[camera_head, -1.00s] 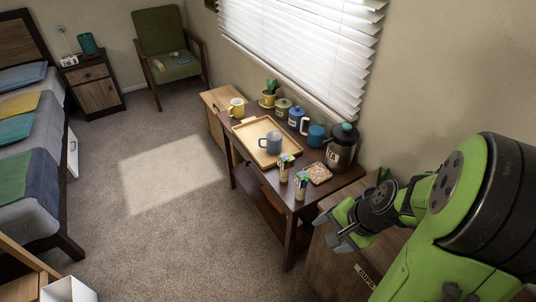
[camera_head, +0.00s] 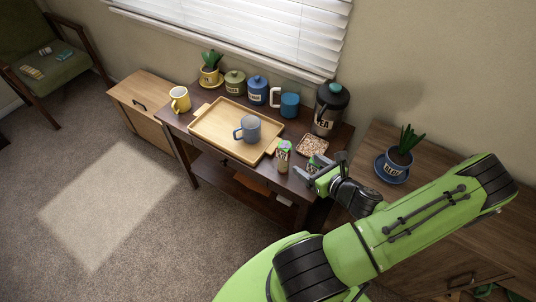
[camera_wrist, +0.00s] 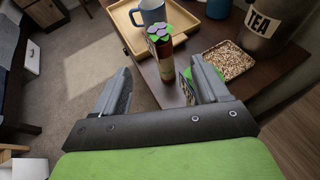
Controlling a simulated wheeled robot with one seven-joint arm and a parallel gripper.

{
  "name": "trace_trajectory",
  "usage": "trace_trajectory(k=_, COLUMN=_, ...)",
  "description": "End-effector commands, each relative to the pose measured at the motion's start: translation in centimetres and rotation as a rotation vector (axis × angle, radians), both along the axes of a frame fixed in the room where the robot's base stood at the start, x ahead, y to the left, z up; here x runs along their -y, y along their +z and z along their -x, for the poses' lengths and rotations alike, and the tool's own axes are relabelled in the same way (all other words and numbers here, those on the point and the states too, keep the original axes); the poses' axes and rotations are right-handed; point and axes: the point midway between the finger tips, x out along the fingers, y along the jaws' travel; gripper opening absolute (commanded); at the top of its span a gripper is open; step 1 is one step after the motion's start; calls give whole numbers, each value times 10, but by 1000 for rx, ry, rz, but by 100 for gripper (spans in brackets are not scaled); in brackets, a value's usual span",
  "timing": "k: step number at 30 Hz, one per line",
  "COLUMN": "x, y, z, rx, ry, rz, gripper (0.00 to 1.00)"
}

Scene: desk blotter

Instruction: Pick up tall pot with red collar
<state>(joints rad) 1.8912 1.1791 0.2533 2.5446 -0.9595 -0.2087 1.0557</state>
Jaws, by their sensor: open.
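A tall narrow pot (camera_wrist: 163,58) with a green top bearing grey-purple spots stands upright on the dark table; red shows just below its top. In the head view it appears to be the left of two similar slim containers (camera_head: 283,157). My gripper (camera_wrist: 160,68) is open and empty, and in the wrist view the pot shows between and beyond its fingers. A second green-topped container (camera_wrist: 187,88) is partly hidden behind the right finger. In the head view my gripper (camera_head: 318,174) is at the table's front right and partly covers that second container.
The wooden tray (camera_head: 207,138) with a grey-blue mug (camera_head: 248,128) lies close behind the pot. A square speckled coaster (camera_head: 313,145) and the large TEA canister (camera_head: 328,108) stand to the right. A potted plant (camera_head: 398,163) sits on the right cabinet.

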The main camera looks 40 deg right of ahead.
Motion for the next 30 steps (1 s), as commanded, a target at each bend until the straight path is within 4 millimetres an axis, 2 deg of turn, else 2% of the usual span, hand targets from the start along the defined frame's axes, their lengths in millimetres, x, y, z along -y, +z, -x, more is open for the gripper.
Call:
trace_trajectory(k=2, x=0, y=-5, z=-10, rx=3, ry=-1, rz=-4, gripper=74)
trace_trajectory(k=12, x=6, y=-36, z=-84, rx=2, ry=5, rz=1, gripper=74)
trace_trajectory(k=17, x=7, y=-43, z=-101, rx=2, ry=3, rz=1, gripper=74)
trace_trajectory(k=24, x=9, y=-61, z=-139, rx=1, ry=3, rz=3, gripper=74)
trace_trajectory(k=30, x=10, y=-62, z=-144, rx=1, ry=1, rz=0, gripper=74)
